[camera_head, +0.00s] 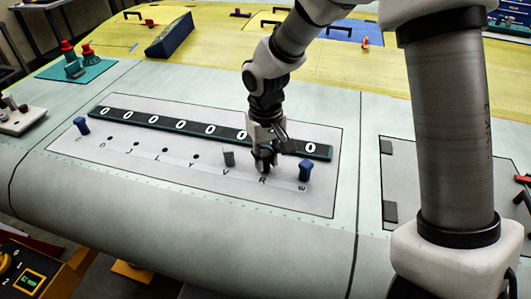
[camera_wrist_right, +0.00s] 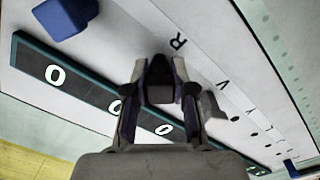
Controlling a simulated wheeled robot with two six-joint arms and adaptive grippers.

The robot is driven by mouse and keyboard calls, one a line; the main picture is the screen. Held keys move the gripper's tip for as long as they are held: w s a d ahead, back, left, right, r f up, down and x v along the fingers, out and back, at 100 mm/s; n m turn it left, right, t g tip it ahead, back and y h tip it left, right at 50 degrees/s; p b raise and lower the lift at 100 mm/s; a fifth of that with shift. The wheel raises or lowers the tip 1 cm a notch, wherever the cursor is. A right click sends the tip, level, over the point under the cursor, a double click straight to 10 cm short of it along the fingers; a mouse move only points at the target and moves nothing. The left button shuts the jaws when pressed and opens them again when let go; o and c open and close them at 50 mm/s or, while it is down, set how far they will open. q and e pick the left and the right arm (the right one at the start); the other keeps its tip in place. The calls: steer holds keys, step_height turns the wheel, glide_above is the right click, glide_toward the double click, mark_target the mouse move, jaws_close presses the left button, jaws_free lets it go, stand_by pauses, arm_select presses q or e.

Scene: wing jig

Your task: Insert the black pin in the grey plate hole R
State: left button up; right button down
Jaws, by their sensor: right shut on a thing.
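The light grey plate (camera_head: 275,195) lies on the wing skin with a row of lettered holes. My right gripper (camera_head: 264,165) points down over the plate at the letter R, between a grey pin (camera_head: 229,158) at V and a blue pin (camera_head: 305,170) at W. In the right wrist view my right gripper (camera_wrist_right: 160,88) is shut on the black pin (camera_wrist_right: 160,80), just beside the printed R. Hole R is hidden under the pin and fingers. I cannot tell whether the pin's lower end is in the hole. My left gripper is not in view.
A dark strip with white rings (camera_head: 180,125) runs along the plate behind the holes. Another blue pin (camera_head: 81,126) stands at the plate's left end. A teal mat (camera_head: 95,72) with red-topped parts and a dark blue block (camera_head: 168,37) lie farther back. The plate's front edge is clear.

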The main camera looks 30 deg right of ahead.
steer(key=shift+w+r, duration=0.1)
steer(key=shift+w, duration=0.15)
steer(key=shift+r+p, duration=0.4)
steer(key=shift+r, duration=0.1)
steer(key=r+p, duration=0.3)
steer(key=shift+w+r+p, duration=0.15)
steer(key=shift+w+p, duration=0.1)
steer(key=shift+p, duration=0.15)
steer(key=shift+s, duration=0.15)
